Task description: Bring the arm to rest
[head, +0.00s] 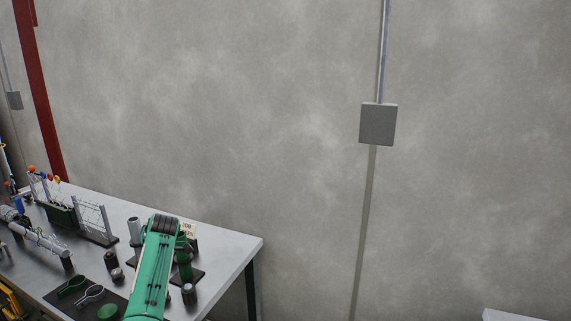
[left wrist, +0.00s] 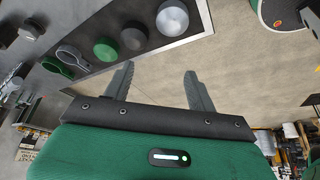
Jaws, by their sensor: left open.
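My left gripper (left wrist: 158,87) shows in the left wrist view with its two dark fingers apart. Nothing is between them, only the floor beyond. It is beside the table's edge, with the table at the upper left of that view. In the head view my green arm stands over the near part of the grey table (head: 232,245), and its fingers cannot be made out there. My right gripper is in neither view.
A dark mat (head: 60,299) holds a green clamp ring (left wrist: 57,66), a grey ring (left wrist: 74,57) and a green disc (left wrist: 107,50). Dark cylinders (head: 189,294) and a wire rack (head: 96,222) stand on the table.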

